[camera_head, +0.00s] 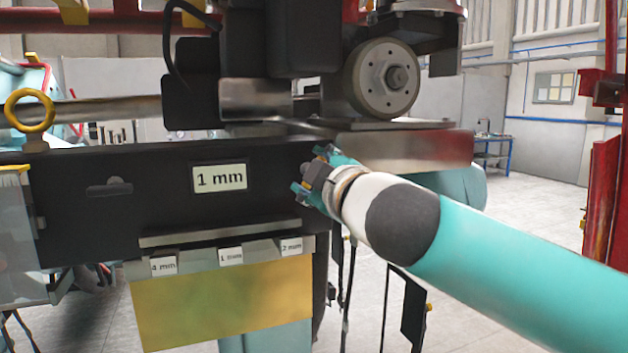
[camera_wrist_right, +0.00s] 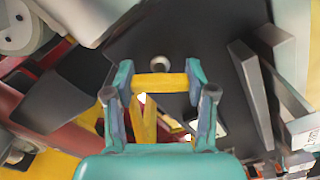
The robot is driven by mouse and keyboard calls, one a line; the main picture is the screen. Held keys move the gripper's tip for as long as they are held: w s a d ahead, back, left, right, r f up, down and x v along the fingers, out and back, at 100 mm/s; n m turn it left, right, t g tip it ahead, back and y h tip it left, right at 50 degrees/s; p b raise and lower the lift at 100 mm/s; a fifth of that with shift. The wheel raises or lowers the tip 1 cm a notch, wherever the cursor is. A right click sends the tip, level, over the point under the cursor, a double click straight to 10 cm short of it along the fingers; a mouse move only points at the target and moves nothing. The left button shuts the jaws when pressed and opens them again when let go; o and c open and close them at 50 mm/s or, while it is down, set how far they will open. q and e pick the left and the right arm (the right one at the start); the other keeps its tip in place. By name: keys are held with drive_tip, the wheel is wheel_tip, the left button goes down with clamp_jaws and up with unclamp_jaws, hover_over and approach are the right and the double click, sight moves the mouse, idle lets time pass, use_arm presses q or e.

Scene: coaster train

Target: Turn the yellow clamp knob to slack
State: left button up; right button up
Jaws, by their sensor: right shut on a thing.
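The yellow clamp knob shows in the right wrist view as a yellow crossbar (camera_wrist_right: 160,83) between the two teal fingers of my right gripper (camera_wrist_right: 160,92). The fingers touch both ends of the bar, and the gripper is shut on it. A round grey end (camera_wrist_right: 160,64) shows just beyond the bar. In the head view my right gripper (camera_head: 312,178) is at the right end of the black panel (camera_head: 110,215), below the metal ledge. The knob is hidden there behind the gripper. My left gripper is in neither view.
A "1 mm" label (camera_head: 219,178) is on the black panel. Below it is a rack (camera_head: 190,252) with tags "4 mm", "1 mm" and "2 mm". A grey wheel (camera_head: 382,79) and metal block stand above my right gripper. A yellow ring (camera_head: 29,92) is at the left.

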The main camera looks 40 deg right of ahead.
drive_tip(key=n, duration=0.3)
drive_tip(key=shift+w+a+f+n, duration=0.1)
drive_tip(key=shift+a+f+n, duration=0.1)
drive_tip(key=shift+n, duration=0.2)
drive_tip(key=shift+f+n, duration=0.1)
drive_tip(key=shift+n, duration=1.4)
drive_tip(key=o, duration=1.2)
drive_tip(key=shift+c, duration=0.2)
drive_tip(key=shift+d+r, duration=0.1)
drive_tip(key=shift+r, duration=0.1)
